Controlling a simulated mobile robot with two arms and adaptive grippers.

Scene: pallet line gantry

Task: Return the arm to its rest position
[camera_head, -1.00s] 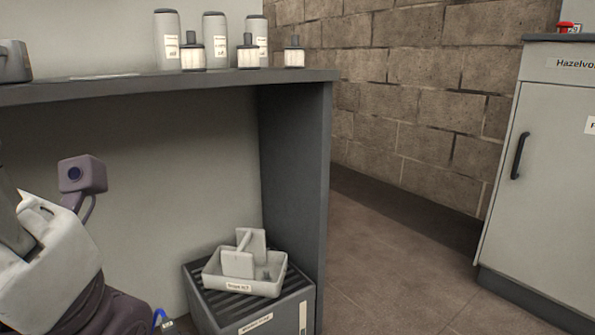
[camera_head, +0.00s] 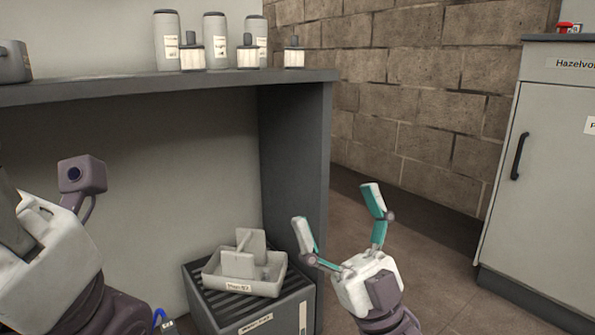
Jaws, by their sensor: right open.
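My right gripper (camera_head: 340,213) is in the lower middle of the head view, in front of the floor and the right side panel of the grey bench. Its two teal and white fingers are spread apart and nothing is between them. It is to the right of the labelled tray and apart from it. My left arm (camera_head: 50,255) shows at the lower left edge, with a small camera on it. The left gripper's fingers are out of view.
A shallow tray (camera_head: 240,286) with grey parts sits on a slatted grey box (camera_head: 298,305) under the bench shelf (camera_head: 180,84). Bottles (camera_head: 168,40) stand on the shelf. A grey cabinet (camera_head: 550,180) stands at the right. Open floor (camera_head: 440,265) lies between.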

